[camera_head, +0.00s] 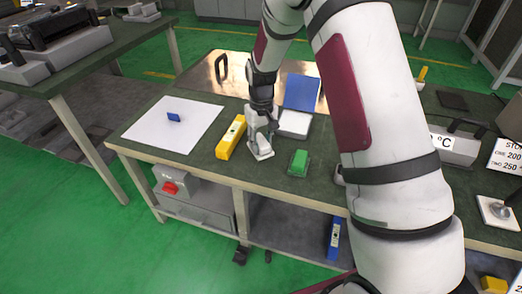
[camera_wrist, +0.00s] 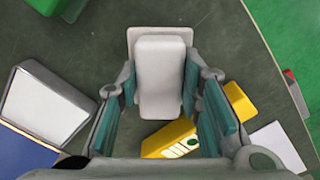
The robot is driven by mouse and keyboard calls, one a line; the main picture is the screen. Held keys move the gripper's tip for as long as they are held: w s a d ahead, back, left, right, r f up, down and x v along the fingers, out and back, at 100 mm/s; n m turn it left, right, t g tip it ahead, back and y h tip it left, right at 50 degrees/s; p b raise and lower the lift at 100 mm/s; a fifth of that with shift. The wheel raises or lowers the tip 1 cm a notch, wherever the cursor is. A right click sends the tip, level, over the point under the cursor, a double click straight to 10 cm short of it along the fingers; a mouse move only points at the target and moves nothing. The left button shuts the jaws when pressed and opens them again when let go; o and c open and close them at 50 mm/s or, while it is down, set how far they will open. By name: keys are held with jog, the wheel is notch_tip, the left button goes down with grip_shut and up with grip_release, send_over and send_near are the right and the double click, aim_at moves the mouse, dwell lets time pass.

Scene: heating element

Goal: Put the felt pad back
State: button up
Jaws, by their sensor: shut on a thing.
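My gripper (camera_head: 261,138) is low over the front of the green-topped bench, its teal-lined fingers closed on the two sides of a pale block (camera_wrist: 160,80). The block has a slightly wider plate at its far end and looks like the felt pad, though I cannot be sure. In the head view the pale block (camera_head: 262,153) shows under my fingers, at or just above the bench top. My gripper also shows in the wrist view (camera_wrist: 159,88).
A yellow level-like bar (camera_head: 231,138) lies close on the left. A white sheet (camera_head: 150,125) with a small blue block (camera_head: 173,117) is farther left. A green block (camera_head: 299,162) sits to the right near the front edge. Bare bench top (camera_wrist: 245,65) surrounds the pale block.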

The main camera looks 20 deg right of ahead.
aim_at(261, 141)
jog(key=shift+f+b, duration=0.3)
jog(key=shift+f, duration=1.35)
jog(key=shift+f, duration=0.15)
jog(key=o, duration=1.1)
notch_tip(261, 141, up, 12)
jog(key=shift+r+p, duration=0.15)
jog(key=shift+p, duration=0.95)
jog(key=shift+r, duration=0.15)
